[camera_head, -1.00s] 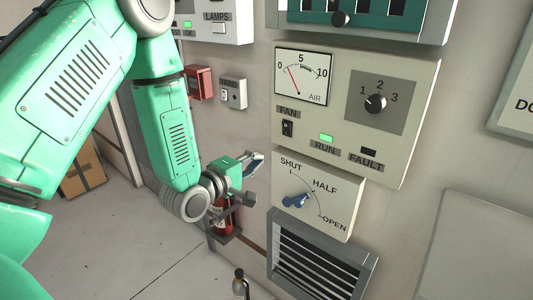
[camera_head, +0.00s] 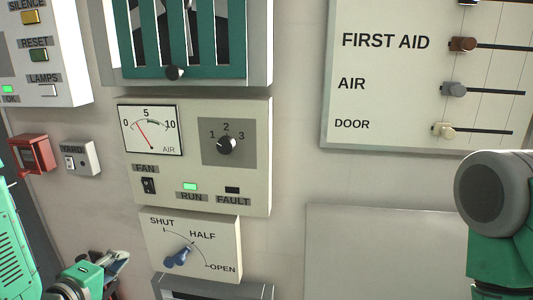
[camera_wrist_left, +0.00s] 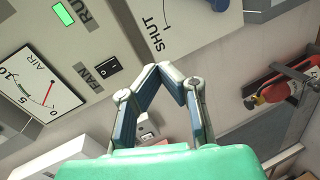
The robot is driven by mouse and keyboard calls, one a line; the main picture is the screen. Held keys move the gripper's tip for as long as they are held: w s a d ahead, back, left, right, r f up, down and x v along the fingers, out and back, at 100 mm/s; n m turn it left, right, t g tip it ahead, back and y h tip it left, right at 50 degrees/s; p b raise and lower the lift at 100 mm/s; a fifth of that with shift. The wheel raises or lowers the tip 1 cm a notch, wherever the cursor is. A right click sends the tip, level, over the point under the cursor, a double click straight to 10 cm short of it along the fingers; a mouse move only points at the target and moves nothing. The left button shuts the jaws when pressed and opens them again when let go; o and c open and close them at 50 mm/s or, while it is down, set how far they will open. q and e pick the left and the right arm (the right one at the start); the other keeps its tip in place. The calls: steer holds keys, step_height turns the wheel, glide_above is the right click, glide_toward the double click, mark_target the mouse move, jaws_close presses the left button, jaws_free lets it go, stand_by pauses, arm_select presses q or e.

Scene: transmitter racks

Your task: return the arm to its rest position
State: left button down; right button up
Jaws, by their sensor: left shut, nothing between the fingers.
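My left gripper (camera_head: 118,262) is at the lower left of the head view, left of the damper plate (camera_head: 216,240) with its blue lever (camera_head: 178,257). In the left wrist view the fingers of the left gripper (camera_wrist_left: 172,72) meet at their tips, with nothing between them. The fingertips are apart from the panel.
The fan panel (camera_head: 260,112) has a gauge, a dial and a lit green RUN lamp. A slider board (camera_head: 385,110) hangs at upper right. A red box (camera_head: 32,155) and a YARD switch (camera_head: 80,158) are on the left wall. A fire extinguisher (camera_wrist_left: 285,88) shows in the wrist view.

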arm_select(q)
steer(key=s+d+f+m+g, duration=0.3)
steer(key=s+f+m+g, duration=0.25)
steer(key=f, duration=0.55)
steer(key=s+d+f+m+g, duration=0.1)
steer(key=s+f+m+g, duration=0.2)
steer(key=s, duration=0.4)
steer(key=s+d+f+m+g+y+b, duration=0.1)
steer(key=s+f+m+g, duration=0.2)
steer(key=s+f, duration=0.3)
steer(key=s+d+f+m+g, duration=0.2)
steer(key=s+f+m+g, duration=0.1)
steer(key=s, duration=0.7)
steer(key=shift+s+f+m+b, duration=0.15)
steer(key=shift+f+m+b, duration=0.25)
steer(key=shift+f, duration=0.35)
steer(key=shift+a, duration=0.1)
